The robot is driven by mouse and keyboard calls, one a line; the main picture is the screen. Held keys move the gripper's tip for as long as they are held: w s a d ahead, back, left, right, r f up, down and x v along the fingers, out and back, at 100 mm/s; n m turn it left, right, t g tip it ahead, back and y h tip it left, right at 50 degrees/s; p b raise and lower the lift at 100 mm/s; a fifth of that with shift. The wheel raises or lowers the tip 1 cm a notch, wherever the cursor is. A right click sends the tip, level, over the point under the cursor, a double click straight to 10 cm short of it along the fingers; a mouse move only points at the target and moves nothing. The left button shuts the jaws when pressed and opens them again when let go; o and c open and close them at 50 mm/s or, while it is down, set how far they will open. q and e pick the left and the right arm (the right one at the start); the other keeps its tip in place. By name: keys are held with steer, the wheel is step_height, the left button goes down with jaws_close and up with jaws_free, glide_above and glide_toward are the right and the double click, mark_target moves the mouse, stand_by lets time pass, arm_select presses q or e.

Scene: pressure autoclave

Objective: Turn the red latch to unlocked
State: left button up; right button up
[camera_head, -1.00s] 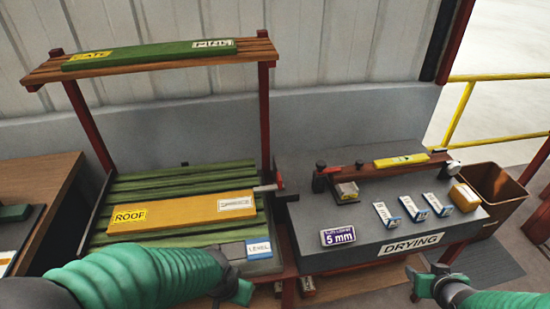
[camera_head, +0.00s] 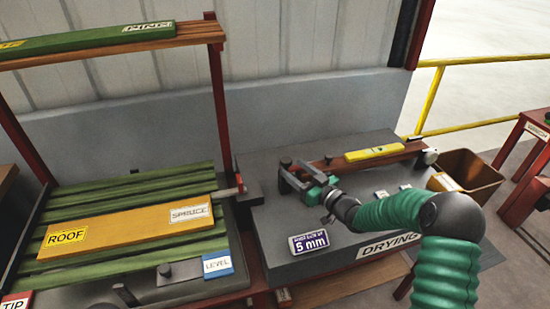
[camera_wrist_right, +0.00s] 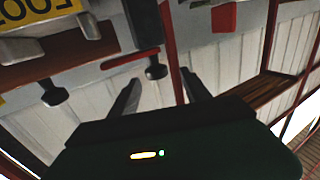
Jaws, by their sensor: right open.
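A short red bar (camera_head: 228,192) sits at the right edge of the green slatted bed, next to a dark block. I cannot tell for sure that it is the latch. A red bar (camera_wrist_right: 130,58) beside a black knob (camera_wrist_right: 156,71) shows in the right wrist view. My right gripper (camera_head: 290,176) is open and empty over the left end of the grey drying table, right of the red bar and apart from it. Its two dark fingers (camera_wrist_right: 160,92) show in the wrist view with a gap between them. The gripper hides part of the table's clamp. My left gripper is out of view.
The grey drying table (camera_head: 280,222) carries a purple 5 mm block (camera_head: 309,243), a yellow level (camera_head: 374,153) and small labelled cards. A yellow ROOF board (camera_head: 130,227) lies on the green slats. A red post (camera_head: 221,110) rises behind. A brown bin (camera_head: 468,177) stands right.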

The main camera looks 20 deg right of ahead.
mark_target(283, 158)
steer(key=x, duration=0.8)
steer(key=shift+w+d+f, duration=0.15)
steer(key=shift+d, duration=0.25)
steer(key=shift+w+a, duration=0.2)
steer(key=shift+a, duration=0.2)
steer(key=shift+d, duration=0.25)
steer(key=c, duration=0.6)
jaws_close()
